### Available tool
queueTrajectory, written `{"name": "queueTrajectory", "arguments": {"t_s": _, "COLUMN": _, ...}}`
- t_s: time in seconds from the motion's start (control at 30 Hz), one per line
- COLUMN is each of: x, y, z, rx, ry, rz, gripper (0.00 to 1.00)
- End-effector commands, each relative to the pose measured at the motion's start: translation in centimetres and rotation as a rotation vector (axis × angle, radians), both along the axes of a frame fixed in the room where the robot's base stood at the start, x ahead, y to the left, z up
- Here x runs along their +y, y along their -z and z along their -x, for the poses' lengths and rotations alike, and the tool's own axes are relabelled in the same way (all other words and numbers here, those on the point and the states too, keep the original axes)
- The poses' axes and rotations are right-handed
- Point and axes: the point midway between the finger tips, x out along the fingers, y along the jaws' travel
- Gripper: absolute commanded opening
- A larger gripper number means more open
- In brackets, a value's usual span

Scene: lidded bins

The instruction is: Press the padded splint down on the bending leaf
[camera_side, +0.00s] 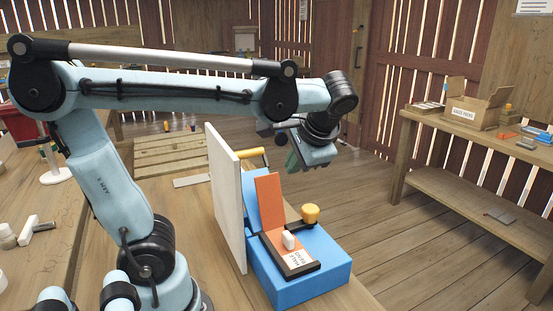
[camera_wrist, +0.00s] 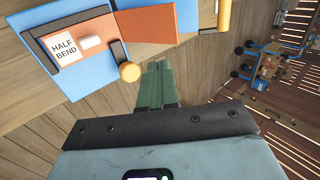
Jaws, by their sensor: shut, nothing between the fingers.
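A blue base (camera_side: 315,283) carries an orange leaf (camera_side: 268,197) that stands up at an angle, with a flat orange part in front of it. On the flat part lie a "HALF BEND" label (camera_wrist: 63,49) and a small white block (camera_side: 289,240). A black bar with a yellow knob (camera_side: 310,213) stands at its side; the knob also shows in the wrist view (camera_wrist: 130,72). I cannot tell which part is the padded splint. My gripper (camera_side: 293,160) is shut and empty, above and behind the leaf in the side view. Its green fingers (camera_wrist: 155,75) point near the knob, apart from it.
A tall white board (camera_side: 226,190) stands along the left of the base. A yellow cylinder (camera_side: 250,153) sits near its top, behind the leaf. A bench with a cardboard box (camera_side: 478,108) is at the right.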

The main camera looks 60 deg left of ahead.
Motion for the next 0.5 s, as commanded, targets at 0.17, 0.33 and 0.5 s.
{"name": "queueTrajectory", "arguments": {"t_s": 0.17, "x": 2.0, "y": 2.7, "z": 0.1, "rx": 0.001, "ry": -0.004, "rz": 0.0, "gripper": 0.0}}
{"name": "queueTrajectory", "arguments": {"t_s": 0.33, "x": 4.3, "y": 3.4, "z": 0.0, "rx": -0.001, "ry": -0.004, "rz": 0.0, "gripper": 0.0}}
{"name": "queueTrajectory", "arguments": {"t_s": 0.5, "x": 5.4, "y": 3.8, "z": 0.0, "rx": 0.0, "ry": -0.002, "rz": 0.0, "gripper": 0.0}}
